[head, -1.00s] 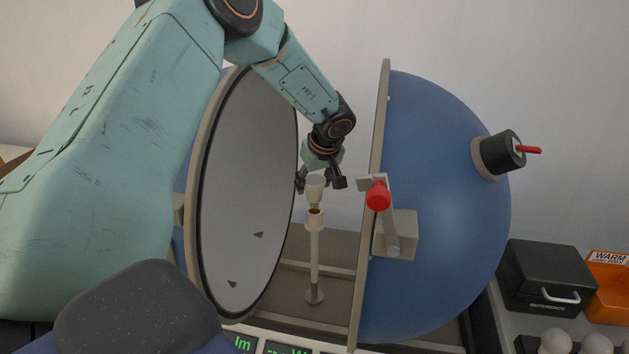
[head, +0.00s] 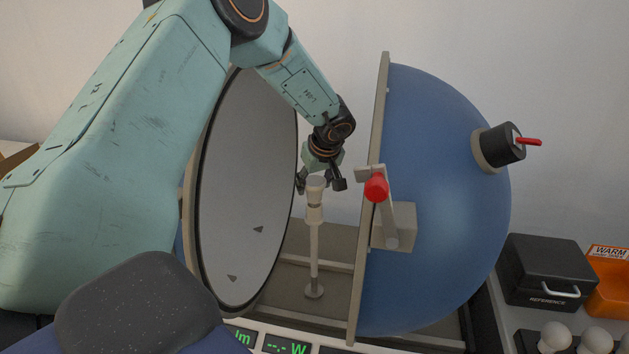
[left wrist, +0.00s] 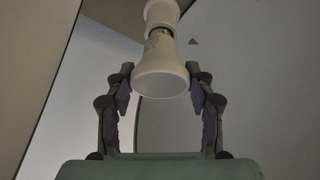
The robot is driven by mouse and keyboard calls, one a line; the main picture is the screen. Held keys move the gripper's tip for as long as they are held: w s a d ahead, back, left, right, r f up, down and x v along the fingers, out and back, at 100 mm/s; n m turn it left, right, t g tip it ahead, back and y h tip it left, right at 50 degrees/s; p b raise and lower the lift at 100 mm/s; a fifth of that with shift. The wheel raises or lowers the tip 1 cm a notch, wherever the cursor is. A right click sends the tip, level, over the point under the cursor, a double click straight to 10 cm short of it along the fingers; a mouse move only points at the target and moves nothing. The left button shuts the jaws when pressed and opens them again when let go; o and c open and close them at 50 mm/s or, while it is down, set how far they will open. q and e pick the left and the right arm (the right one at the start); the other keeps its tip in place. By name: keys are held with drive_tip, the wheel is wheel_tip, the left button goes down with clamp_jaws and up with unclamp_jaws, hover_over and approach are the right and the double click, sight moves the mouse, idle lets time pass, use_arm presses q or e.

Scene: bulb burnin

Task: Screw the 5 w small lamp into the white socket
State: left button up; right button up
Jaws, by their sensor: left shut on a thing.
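The small lamp (head: 316,184) is white with a flared, flat-faced front. It stands upright on top of the white socket (head: 314,211), which caps a thin upright post between the halves of the open sphere. My left gripper (head: 321,184) points down from above and is shut on the lamp. In the left wrist view the lamp (left wrist: 162,80) is between the fingertips, with its narrow end against the socket (left wrist: 160,12). A sliver of the metal base shows there. How far the thread is engaged cannot be told. My right gripper is not in view.
The grey-faced left half (head: 245,190) and the blue right half (head: 435,200) of the sphere stand close on either side. A red-knobbed latch (head: 376,188) juts out at the right rim. A black reference case (head: 545,273), an orange bin (head: 608,285) and white bulbs (head: 555,337) are at right.

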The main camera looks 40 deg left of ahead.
use_arm(q)
drive_tip(key=shift+f, duration=0.1)
drive_tip(key=o, duration=1.2)
drive_tip(key=shift+o, duration=0.2)
